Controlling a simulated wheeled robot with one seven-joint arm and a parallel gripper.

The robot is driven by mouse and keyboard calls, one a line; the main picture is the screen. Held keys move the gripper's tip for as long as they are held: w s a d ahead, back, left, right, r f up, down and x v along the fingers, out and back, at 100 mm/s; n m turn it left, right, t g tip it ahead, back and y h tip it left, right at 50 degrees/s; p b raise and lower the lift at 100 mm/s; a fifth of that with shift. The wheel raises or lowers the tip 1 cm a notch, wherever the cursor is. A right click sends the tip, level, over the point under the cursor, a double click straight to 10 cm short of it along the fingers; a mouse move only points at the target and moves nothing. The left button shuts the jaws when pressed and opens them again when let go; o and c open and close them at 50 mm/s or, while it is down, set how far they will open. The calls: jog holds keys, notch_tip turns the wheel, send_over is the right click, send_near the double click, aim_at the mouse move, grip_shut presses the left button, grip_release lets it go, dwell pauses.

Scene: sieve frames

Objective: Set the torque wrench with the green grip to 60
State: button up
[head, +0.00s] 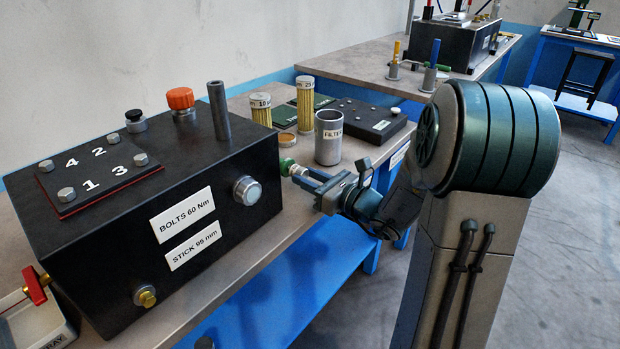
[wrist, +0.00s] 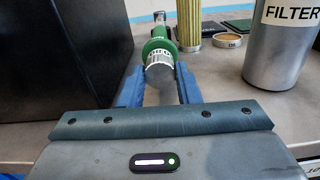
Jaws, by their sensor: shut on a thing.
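The torque wrench with the green grip (wrist: 160,46) lies on the bench between the black box and the filter can, its shaft pointing away in the wrist view. In the head view only its green end (head: 287,166) shows beside the box. A silver ring with small dark markings sits at its near end; I cannot read the setting. My gripper (wrist: 161,78) is shut on this silver end, one blue finger on each side. My gripper also shows in the head view (head: 304,175), reaching in from the right.
The black box (head: 130,220) has labels "BOLTS 60 Nm" and "STICK 95 mm" and numbered bolts on top. The grey FILTER can (head: 329,140) stands close to the right of my gripper, with yellow filters (head: 305,104) behind. A red-handled tool (head: 36,286) lies front left.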

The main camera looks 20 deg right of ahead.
jog(key=shift+f+n+b, duration=0.1)
jog(key=shift+n+b, duration=0.2)
jog(key=shift+b, duration=0.05)
jog(key=n+b, duration=0.4)
jog(key=b, duration=0.1)
jog(key=shift+f+b, duration=0.2)
jog(key=shift+b, duration=0.2)
jog(key=n+b, duration=0.2)
jog(key=b, duration=0.1)
jog(key=shift+n, duration=0.3)
jog(key=n+b, duration=0.2)
jog(key=b, duration=0.1)
jog(key=shift+r, duration=0.3)
jog(key=o, duration=1)
